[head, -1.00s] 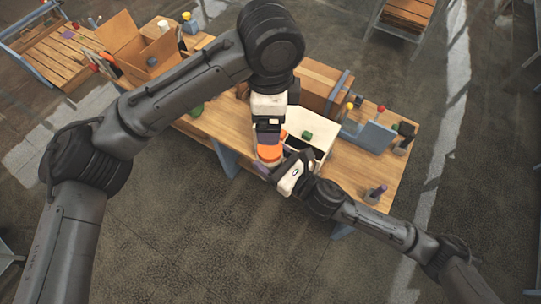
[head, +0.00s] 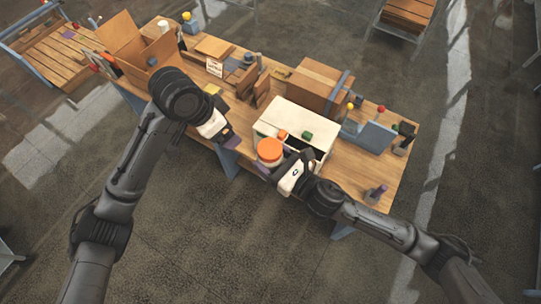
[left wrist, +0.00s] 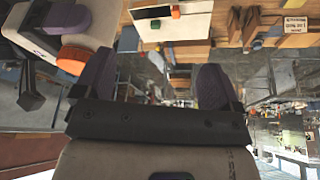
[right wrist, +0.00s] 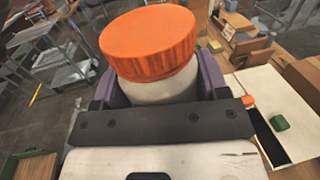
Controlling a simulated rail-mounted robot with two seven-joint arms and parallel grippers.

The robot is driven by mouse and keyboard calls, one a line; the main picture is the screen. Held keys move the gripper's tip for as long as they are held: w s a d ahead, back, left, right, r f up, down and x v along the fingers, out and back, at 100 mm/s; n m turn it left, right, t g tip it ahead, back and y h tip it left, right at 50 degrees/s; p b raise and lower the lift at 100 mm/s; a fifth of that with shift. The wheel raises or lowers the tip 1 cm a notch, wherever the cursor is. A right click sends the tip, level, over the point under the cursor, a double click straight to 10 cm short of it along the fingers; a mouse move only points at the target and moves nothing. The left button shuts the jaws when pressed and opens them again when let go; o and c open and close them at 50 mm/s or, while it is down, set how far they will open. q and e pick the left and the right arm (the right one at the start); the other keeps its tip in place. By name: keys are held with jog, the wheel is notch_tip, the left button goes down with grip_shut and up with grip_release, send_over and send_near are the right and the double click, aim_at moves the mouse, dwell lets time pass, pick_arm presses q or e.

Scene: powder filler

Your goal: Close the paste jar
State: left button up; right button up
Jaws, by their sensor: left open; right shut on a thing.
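The paste jar is a pale jar (right wrist: 160,91) with an orange lid (right wrist: 150,45) sitting on its top in the right wrist view. The orange lid also shows in the head view (head: 270,149). My right gripper (head: 272,172) is shut on the jar body below the lid and holds it at the front of the white box. Whether the lid is fully tightened cannot be told. My left gripper (head: 228,142) is open and empty, left of the jar near the table's front edge. Its two purple fingers (left wrist: 153,90) stand apart with nothing between them.
The white box (head: 280,117) stands on the wooden table with a green block (head: 306,135) and a small orange block (head: 282,134) on top. Behind it are a cardboard box (head: 312,82) and brown blocks. An open carton (head: 150,57) stands at the far left.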

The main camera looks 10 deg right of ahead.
jog(key=shift+r, duration=0.1)
pick_arm(q)
jog(key=s+a+f+n+t, duration=0.1)
jog(key=s+a+f+n, duration=0.15)
jog(key=s+f, duration=0.5)
jog(key=s+a+f+n+t, duration=0.1)
jog(key=s+a+f+n, duration=0.15)
jog(key=s+f, duration=0.5)
jog(key=s+a+f+n+y, duration=0.1)
jog(key=s+a+f+n, duration=0.1)
jog(key=s+a, duration=0.3)
jog(key=s+a+f+n+y, duration=0.2)
jog(key=s+a+f, duration=0.3)
jog(key=s, duration=0.6)
jog(key=shift+s+a+n+y, duration=0.3)
jog(key=shift+s+a+n, duration=0.1)
jog(key=shift+a+n, duration=0.4)
jog(key=shift+d+f, duration=0.1)
